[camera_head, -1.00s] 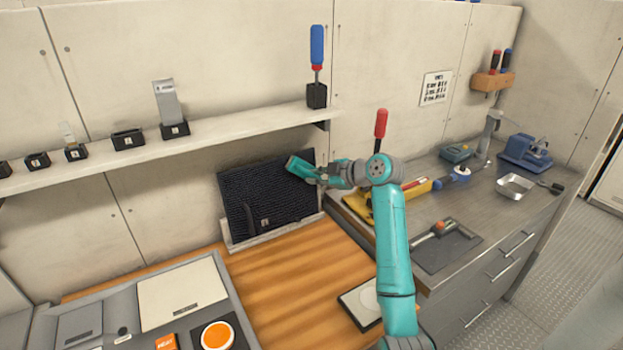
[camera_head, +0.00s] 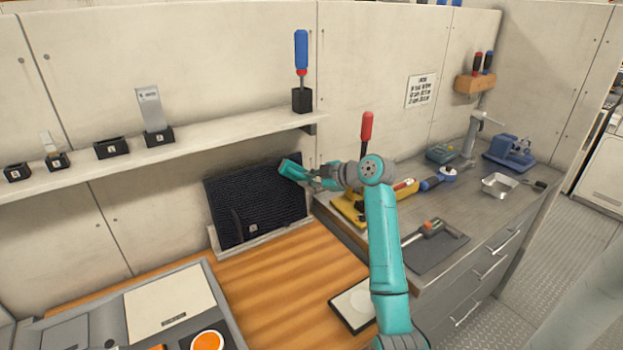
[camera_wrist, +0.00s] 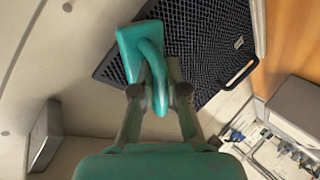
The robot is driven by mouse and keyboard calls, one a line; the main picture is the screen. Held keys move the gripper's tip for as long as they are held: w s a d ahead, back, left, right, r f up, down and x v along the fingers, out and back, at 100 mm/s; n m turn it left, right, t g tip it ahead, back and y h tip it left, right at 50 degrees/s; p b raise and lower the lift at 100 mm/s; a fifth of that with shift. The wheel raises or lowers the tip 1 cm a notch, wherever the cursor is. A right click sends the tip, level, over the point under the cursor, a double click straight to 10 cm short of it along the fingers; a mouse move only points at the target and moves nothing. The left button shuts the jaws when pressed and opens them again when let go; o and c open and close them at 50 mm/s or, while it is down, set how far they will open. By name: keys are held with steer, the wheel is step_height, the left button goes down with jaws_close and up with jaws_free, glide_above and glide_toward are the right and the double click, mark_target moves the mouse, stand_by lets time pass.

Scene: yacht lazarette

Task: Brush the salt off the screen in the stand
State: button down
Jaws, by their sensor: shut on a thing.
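The dark mesh screen (camera_head: 245,205) leans upright in a pale stand (camera_head: 268,240) against the back wall. In the wrist view the screen (camera_wrist: 205,60) fills the upper middle, with a small label and a dark handle-like bar near its right edge. My gripper (camera_head: 318,178) is at the screen's right side, shut on a teal brush-like tool (camera_head: 291,170) with a looped handle. In the wrist view my gripper (camera_wrist: 158,92) pinches this tool (camera_wrist: 132,50) in front of the mesh. I cannot tell whether the tool touches the screen. I cannot make out salt on the mesh.
A shelf (camera_head: 210,135) with several black holders runs above the screen. The wooden counter (camera_head: 265,290) in front is partly clear. A framed pad (camera_head: 352,305) lies at its right. The steel bench (camera_head: 450,205) holds tools, a yellow item and a metal tray (camera_head: 499,185).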

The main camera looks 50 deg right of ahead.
steer(key=w+a, duration=0.3)
steer(key=a, duration=0.8)
steer(key=shift+w+a, duration=0.2)
steer(key=shift+w, duration=0.1)
stand_by(0.8)
steer(key=s+a, duration=0.1)
steer(key=s, duration=0.4)
steer(key=shift+s+a+r, duration=0.35)
steer(key=shift+r, duration=0.05)
stand_by(0.3)
steer(key=s, duration=0.3)
steer(key=shift+a+r, duration=0.2)
steer(key=shift+a, duration=0.2)
steer(key=shift+w, duration=0.1)
stand_by(0.6)
